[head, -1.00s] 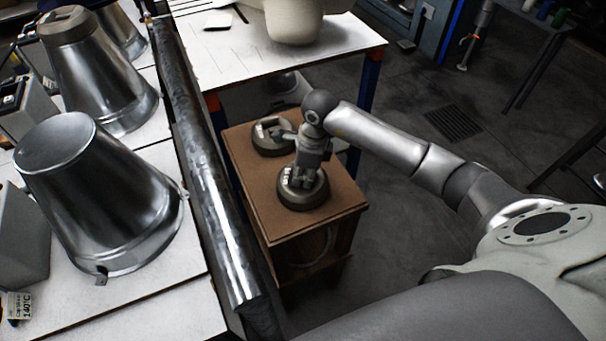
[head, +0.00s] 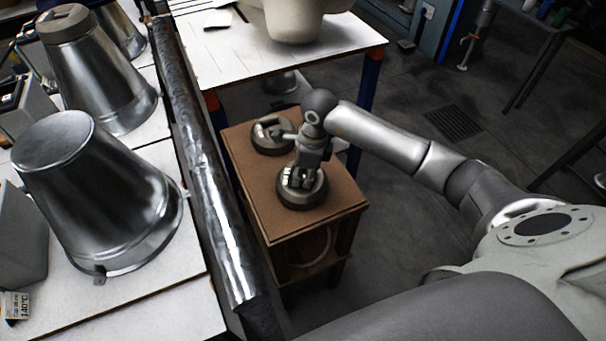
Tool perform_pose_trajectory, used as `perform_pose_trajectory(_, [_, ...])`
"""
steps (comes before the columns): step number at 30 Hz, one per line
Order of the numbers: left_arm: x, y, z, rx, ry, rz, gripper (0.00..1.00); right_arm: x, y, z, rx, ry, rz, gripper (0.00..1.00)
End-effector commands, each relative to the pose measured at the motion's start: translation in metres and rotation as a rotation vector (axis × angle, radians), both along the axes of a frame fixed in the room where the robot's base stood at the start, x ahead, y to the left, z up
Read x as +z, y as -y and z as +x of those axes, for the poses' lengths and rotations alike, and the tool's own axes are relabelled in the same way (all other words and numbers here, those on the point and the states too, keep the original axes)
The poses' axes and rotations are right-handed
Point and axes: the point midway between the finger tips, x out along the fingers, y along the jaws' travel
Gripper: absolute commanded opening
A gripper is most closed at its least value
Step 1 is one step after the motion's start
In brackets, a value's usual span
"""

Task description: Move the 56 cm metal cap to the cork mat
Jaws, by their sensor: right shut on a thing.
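Two round grey metal caps sit on a small brown-topped cabinet. My right gripper (head: 301,178) points down and is shut on the middle part of the nearer cap (head: 299,202). That cap looks level and very close to or resting on the brown top (head: 335,207); I cannot tell if there is a gap. The farther cap (head: 265,147) lies behind it, near the gripper's wrist. The size marks on the caps are too small to read. I cannot tell whether the brown top is the cork mat. My left gripper is not in view.
A long metal roller or pipe (head: 205,150) runs along the cabinet's left side. Beyond it are metal cones (head: 95,195) on a white table. A white bench (head: 340,38) with a pale vessel (head: 295,22) stands behind the cabinet. The floor to the right is open.

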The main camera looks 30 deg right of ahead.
Motion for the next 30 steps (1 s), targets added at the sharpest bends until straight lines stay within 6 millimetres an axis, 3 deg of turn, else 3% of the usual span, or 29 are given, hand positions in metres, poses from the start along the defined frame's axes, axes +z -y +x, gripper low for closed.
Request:
perform_pose_trajectory(7, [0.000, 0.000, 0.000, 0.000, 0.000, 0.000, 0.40, 0.003, 0.000, 0.002, -0.001, 0.006, 0.002, 0.00])
perform_pose_trajectory(8, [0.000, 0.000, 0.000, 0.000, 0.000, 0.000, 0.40, 0.003, 0.000, 0.002, -0.001, 0.006, 0.002, 0.17])
perform_pose_trajectory(14, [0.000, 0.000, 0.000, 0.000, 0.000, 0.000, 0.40, 0.002, 0.000, 0.001, 0.000, 0.004, 0.001, 0.41])
perform_pose_trajectory(23, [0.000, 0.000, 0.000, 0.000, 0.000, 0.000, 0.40, -0.001, 0.000, -0.001, 0.000, -0.004, -0.002, 0.41])
perform_pose_trajectory(30, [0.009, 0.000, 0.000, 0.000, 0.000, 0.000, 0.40, 0.013, 0.001, -0.001, 0.000, -0.002, -0.001, 0.41])
